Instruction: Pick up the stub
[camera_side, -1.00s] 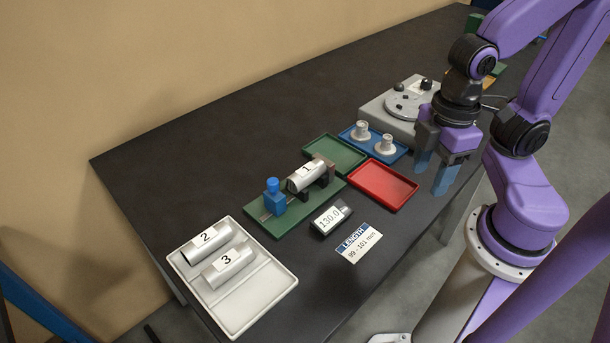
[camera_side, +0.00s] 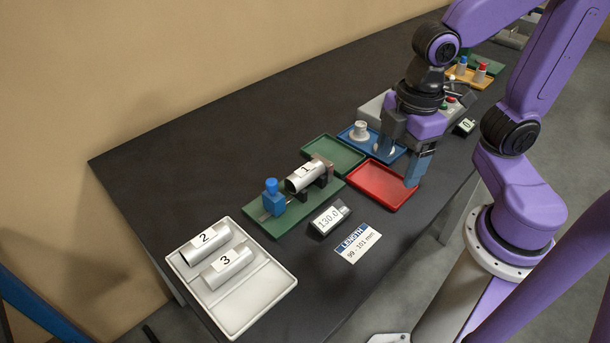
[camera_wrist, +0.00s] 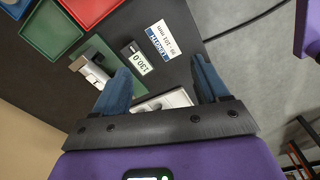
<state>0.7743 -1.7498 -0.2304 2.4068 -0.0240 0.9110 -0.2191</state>
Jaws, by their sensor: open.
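A silver cylinder labelled 1 (camera_side: 305,178) lies in a fixture with a blue knob (camera_side: 272,188) on a green plate (camera_side: 258,216). It shows beside the left finger in the wrist view (camera_wrist: 92,74). Cylinders labelled 2 (camera_side: 207,241) and 3 (camera_side: 228,265) lie in a white tray (camera_side: 262,292). I cannot tell which piece is the stub. My gripper (camera_side: 404,160) is open and empty, above the red and blue trays in the side view. Its blue fingers also show in the wrist view (camera_wrist: 160,68). The gripper partly hides a small metal piece in the blue tray.
A display reading 130.0 (camera_side: 328,218) and a LENGTH card (camera_side: 357,243) lie near the fixture. Behind are an empty green tray (camera_side: 333,154), an empty red tray (camera_side: 378,188) and a blue tray (camera_side: 352,136) with metal pieces. The table's left side is clear.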

